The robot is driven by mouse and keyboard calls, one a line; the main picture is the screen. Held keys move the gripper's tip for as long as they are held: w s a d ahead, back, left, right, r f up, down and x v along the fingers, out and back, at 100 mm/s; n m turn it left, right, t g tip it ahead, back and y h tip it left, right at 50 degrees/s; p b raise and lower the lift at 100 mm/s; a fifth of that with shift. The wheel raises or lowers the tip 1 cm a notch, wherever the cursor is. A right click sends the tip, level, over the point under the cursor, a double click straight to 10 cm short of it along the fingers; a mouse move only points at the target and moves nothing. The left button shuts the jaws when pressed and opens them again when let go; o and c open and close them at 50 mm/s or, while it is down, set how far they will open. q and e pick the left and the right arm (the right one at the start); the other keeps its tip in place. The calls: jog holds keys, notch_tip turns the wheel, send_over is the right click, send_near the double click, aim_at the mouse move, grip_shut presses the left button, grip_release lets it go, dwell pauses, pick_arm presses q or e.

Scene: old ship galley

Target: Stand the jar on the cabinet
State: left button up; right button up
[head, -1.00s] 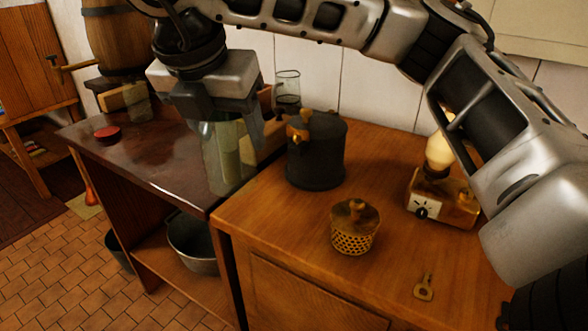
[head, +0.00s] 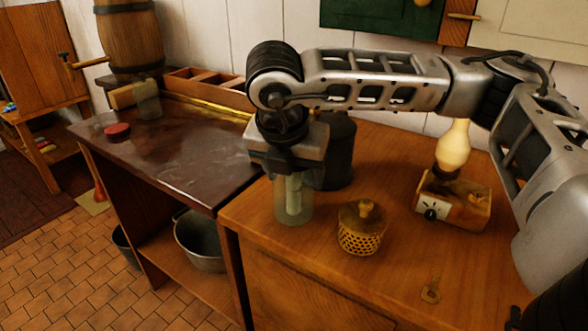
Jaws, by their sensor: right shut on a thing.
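The jar (head: 294,208) is clear greenish glass with something pale showing inside or through it. My right gripper (head: 289,178) points down and is shut on the jar's upper part, which its fingers hide. The jar is upright over the left part of the light wooden cabinet (head: 300,265). Its base looks at or very near the top; I cannot tell whether it touches. My left gripper is not in view.
Close by on the cabinet are a dark canister (head: 341,150), partly hidden by my gripper, and a perforated brass pot (head: 360,230). The dark table (head: 190,160) holds a red lid (head: 117,131) and another glass (head: 147,100).

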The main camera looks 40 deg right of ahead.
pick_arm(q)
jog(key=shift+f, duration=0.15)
pick_arm(e)
jog(key=shift+f+b, duration=0.25)
jog(key=shift+b, duration=0.1)
jog(key=o, duration=1.2)
jog(key=shift+r, duration=0.15)
jog(key=shift+c, duration=0.2)
jog(key=shift+r+p, duration=0.15)
jog(key=shift+p, duration=0.15)
pick_arm(q)
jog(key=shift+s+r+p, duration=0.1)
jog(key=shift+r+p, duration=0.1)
jog(key=shift+p, duration=0.25)
pick_arm(e)
jog(key=v, duration=1.2)
